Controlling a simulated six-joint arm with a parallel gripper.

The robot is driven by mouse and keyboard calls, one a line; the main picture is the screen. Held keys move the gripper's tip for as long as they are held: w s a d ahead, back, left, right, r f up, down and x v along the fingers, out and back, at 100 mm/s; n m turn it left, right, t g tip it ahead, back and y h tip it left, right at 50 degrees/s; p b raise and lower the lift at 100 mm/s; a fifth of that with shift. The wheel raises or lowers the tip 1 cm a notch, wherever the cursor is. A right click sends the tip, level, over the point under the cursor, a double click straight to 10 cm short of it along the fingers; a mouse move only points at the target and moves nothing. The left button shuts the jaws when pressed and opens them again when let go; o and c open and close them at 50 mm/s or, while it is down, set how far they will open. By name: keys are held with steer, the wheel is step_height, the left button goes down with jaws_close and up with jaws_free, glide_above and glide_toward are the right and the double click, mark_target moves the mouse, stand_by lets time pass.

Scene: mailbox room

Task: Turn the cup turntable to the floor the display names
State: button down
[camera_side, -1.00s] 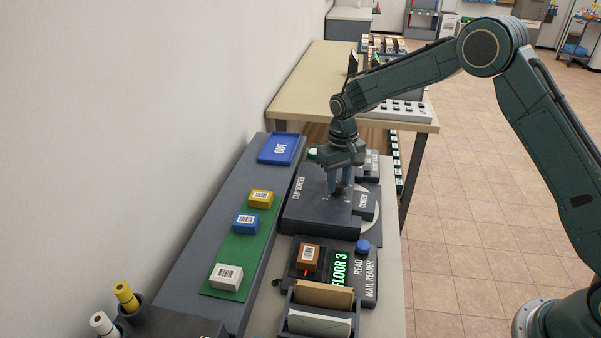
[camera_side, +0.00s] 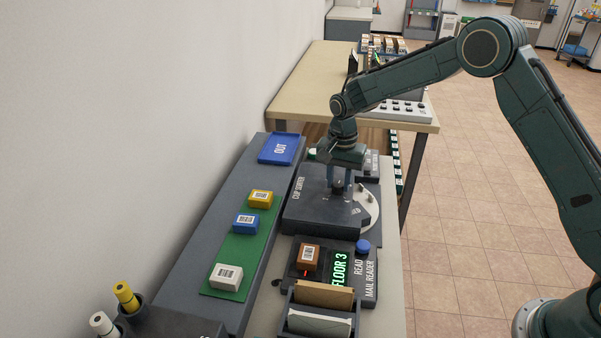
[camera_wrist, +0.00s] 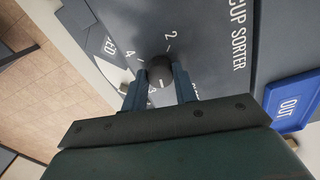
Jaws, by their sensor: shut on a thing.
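The dark cup sorter (camera_side: 305,215) stands on the bench, with a round dark knob (camera_wrist: 160,68) on its top and marks such as a 2 around it. My gripper (camera_side: 340,185) points down over the sorter with its fingers on both sides of the knob. In the wrist view my gripper (camera_wrist: 160,82) is shut on the knob. The white turntable disc (camera_side: 372,212) shows at the sorter's right edge; most of it is covered. The mail reader's display (camera_side: 340,268) reads FLOOR 3 in green. Which mark the knob points to is hard to tell.
A brown parcel (camera_side: 308,257) sits on the mail reader (camera_side: 352,296), beside a blue button (camera_side: 362,246). Yellow, blue and white parcels lie on a green mat (camera_side: 212,284) to the left. A blue OUT tray (camera_side: 278,149) is behind them.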

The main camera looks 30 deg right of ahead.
mark_target(338, 183)
steer(key=m, duration=0.6)
steer(key=shift+m, duration=0.4)
steer(key=c, duration=1.1)
jaws_free()
steer(key=shift+r, duration=0.15)
step_height(338, 183, up, 14)
steer(key=shift+f, duration=0.2)
